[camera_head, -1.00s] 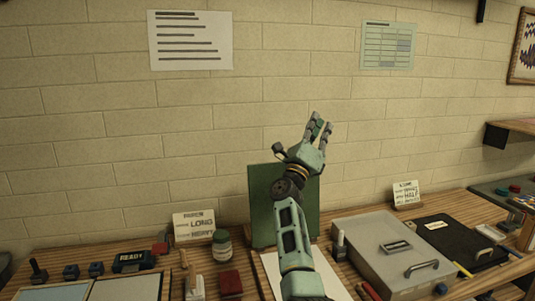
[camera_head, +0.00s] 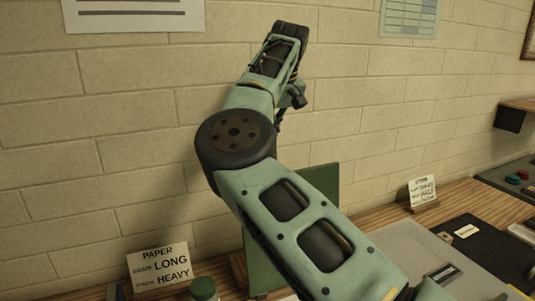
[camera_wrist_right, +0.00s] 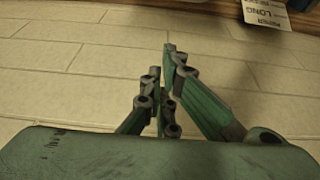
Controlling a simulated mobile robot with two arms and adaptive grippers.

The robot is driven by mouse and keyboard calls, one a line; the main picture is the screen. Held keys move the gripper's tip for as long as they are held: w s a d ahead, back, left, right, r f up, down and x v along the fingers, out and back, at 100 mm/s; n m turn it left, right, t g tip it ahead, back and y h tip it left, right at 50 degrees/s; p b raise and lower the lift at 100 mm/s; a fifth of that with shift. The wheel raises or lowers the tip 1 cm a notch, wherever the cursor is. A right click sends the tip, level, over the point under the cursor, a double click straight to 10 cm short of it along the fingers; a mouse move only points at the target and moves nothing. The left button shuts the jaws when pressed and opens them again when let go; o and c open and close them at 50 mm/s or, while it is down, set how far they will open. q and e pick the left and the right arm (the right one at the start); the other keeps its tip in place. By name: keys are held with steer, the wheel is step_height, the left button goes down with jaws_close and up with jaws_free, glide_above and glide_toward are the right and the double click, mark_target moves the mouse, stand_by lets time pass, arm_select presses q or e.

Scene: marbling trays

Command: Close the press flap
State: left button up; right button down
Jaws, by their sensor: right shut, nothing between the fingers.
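The press flap seems to be the upright green panel (camera_head: 322,188) behind my right arm in the head view. It stands raised above the table against the wall, and my forearm hides much of it. My right gripper (camera_head: 289,34) is high in front of the wall, above the panel and apart from it. In the right wrist view the gripper's fingers (camera_wrist_right: 163,75) are together, with nothing between them and bare wall behind. The panel cannot be made out in that view. My left gripper is not in view.
A paper sign (camera_head: 160,268) and a jar lid (camera_head: 204,288) stand left of the panel. A small card (camera_head: 422,190), a grey case (camera_head: 455,270) and a black folder (camera_head: 490,250) are at the right. The brick wall (camera_head: 130,120) stands close behind.

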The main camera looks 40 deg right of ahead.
step_height(320, 180, down, 9)
steer(key=s+p, duration=0.1)
steer(key=p, duration=0.2)
steer(key=shift+a+p, duration=0.2)
steer(key=shift+p, duration=0.1)
steer(key=shift+d, duration=0.1)
steer(key=shift+s, duration=0.15)
